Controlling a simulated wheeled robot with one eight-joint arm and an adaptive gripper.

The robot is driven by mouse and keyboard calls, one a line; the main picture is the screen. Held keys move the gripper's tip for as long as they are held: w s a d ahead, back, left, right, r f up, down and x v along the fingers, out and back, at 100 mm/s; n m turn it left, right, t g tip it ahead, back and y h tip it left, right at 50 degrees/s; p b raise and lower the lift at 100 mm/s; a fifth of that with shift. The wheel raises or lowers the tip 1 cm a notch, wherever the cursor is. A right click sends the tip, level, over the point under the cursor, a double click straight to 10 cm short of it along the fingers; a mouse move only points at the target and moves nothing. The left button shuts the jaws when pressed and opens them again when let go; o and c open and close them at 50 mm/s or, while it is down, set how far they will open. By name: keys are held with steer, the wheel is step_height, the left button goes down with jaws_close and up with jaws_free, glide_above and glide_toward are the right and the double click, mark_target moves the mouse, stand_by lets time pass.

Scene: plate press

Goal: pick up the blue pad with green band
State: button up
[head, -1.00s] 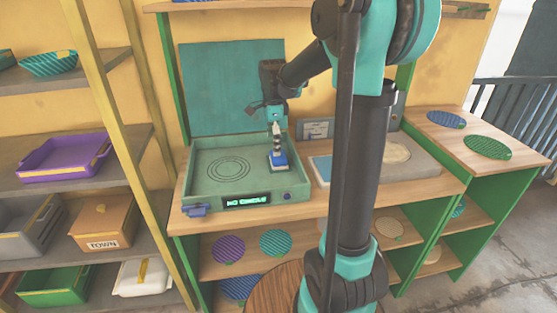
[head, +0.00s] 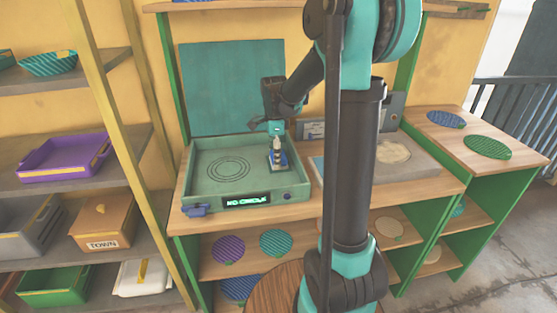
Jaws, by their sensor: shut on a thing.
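The blue pad (head: 284,166) stands upright at the right side of the green press tray, its low blue base partly covered by my gripper. A green band on it is too small to make out. My gripper (head: 277,152) points straight down over the pad and is shut on its upper part. I cannot tell whether the base is touching the tray floor.
The green press tray (head: 205,185) has ring marks on its floor and a raised lid (head: 230,85) behind. Its front display is lit. Shelves with bins are on the left; patterned discs lie below and at right.

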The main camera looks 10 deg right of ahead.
steer(key=c, duration=0.3)
steer(key=shift+r, duration=0.1)
step_height(320, 180, up, 20)
steer(key=shift+f, duration=0.1)
stand_by(0.4)
